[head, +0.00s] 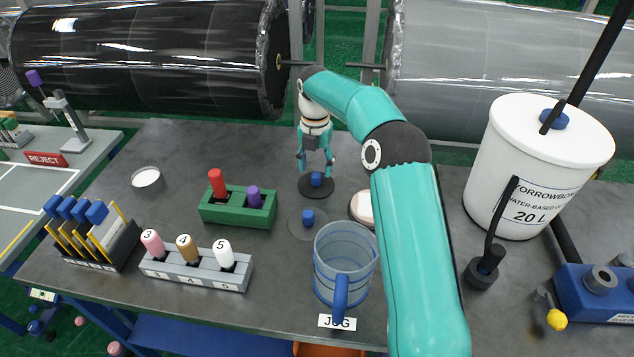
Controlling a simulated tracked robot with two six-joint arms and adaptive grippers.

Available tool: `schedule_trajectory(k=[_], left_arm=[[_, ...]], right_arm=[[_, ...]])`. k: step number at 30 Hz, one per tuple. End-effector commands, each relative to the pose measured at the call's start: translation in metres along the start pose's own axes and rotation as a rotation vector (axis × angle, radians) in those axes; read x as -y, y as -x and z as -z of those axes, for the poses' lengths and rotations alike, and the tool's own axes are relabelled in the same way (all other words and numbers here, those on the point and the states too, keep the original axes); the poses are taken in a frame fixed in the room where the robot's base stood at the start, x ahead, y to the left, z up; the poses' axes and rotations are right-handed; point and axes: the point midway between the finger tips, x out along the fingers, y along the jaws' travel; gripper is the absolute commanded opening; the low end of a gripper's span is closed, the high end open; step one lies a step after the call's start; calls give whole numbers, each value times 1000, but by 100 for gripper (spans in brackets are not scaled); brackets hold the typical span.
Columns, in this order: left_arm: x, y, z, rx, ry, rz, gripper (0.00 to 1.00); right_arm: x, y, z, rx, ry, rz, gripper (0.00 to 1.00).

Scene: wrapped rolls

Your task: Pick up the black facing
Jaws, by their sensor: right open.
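The black facing (316,192) is a flat black disc with a blue knob on top, lying on the grey table. My right gripper (316,167) points down just above it, with its fingers apart on either side of a line over the knob. The gripper is open and empty. I cannot tell whether the fingertips reach down to the knob's height. My left gripper is not in view.
A clear disc with a blue knob (308,219) lies in front, and a pale disc (361,206) lies partly behind my arm. A blue jug (345,262), a green block with pegs (238,210) and a white bucket (530,165) stand around.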

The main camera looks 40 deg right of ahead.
Motion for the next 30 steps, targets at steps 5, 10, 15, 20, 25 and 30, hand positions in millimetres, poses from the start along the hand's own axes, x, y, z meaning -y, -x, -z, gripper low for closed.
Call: schedule_trajectory(k=[5, 10, 15, 20, 25, 30], left_arm=[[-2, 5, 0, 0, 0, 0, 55], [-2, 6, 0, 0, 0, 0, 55], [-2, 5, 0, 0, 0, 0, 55], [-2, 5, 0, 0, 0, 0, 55], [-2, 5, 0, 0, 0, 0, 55], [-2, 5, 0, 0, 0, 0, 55]], right_arm=[[1, -26, 2, -3, -1, 3, 58], [0, -42, 2, -1, 0, 2, 58], [0, -44, 2, 0, 0, 0, 58], [0, -43, 2, 0, 1, 0, 43], [0, -43, 2, -1, 1, 0, 14], [0, -44, 2, -1, 1, 1, 0]])
